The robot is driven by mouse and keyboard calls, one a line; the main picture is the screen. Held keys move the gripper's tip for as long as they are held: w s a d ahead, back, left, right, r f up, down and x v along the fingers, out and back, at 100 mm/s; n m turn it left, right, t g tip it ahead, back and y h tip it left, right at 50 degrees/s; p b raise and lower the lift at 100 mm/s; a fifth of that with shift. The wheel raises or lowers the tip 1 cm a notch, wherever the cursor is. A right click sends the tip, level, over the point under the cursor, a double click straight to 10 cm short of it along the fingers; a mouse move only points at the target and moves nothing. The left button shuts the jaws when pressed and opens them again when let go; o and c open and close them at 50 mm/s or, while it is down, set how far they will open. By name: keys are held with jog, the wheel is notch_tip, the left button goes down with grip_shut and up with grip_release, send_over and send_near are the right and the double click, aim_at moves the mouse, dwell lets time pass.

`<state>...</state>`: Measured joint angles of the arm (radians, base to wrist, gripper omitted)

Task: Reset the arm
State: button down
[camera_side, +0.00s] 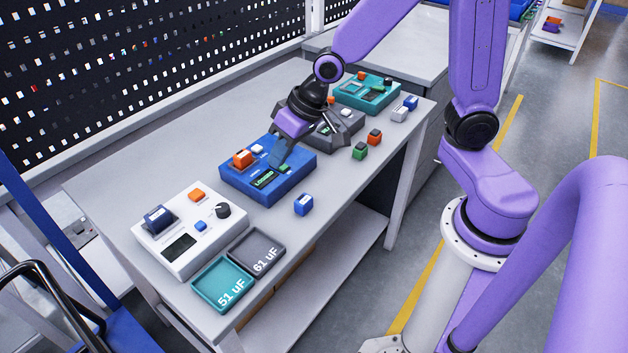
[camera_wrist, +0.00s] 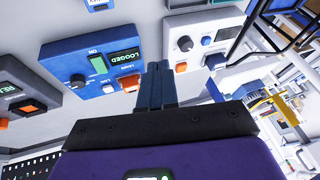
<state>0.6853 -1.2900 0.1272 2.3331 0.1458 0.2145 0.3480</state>
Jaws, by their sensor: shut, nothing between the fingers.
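My purple arm reaches in from the right, and my gripper (camera_side: 276,160) points down over the blue device (camera_side: 240,187) on the bench. Its fingers are together and empty. Whether the fingertips touch the device I cannot tell. In the wrist view my gripper (camera_wrist: 157,72) shows its two dark fingers pressed side by side, between the blue device (camera_wrist: 80,50) and the white device (camera_wrist: 180,18). The blue device carries an orange block (camera_side: 243,158), a white button and a lit green display that reads LOGGED in the wrist view.
On the grey bench (camera_side: 130,165) stand a white device (camera_side: 160,245), a dark grey device (camera_side: 345,130) and a teal device (camera_side: 378,100). Teal (camera_side: 215,295) and grey (camera_side: 250,262) trays lie in front. Loose blocks sit along the edge, including a blue one (camera_side: 303,204). A perforated panel (camera_side: 80,90) closes the back.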

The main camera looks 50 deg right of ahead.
jog(key=s+d+r+n+g+h, duration=0.1)
jog(key=s+n, duration=0.4)
jog(key=s, duration=0.6)
jog(key=s+d+r+n+g+h, duration=0.2)
jog(key=s+d+n, duration=0.3)
jog(key=s, duration=0.5)
jog(key=shift+s+r+n+g, duration=0.25)
jog(key=shift+s+n+g, duration=0.15)
jog(key=shift+n+g, duration=0.15)
jog(key=shift+d, duration=0.1)
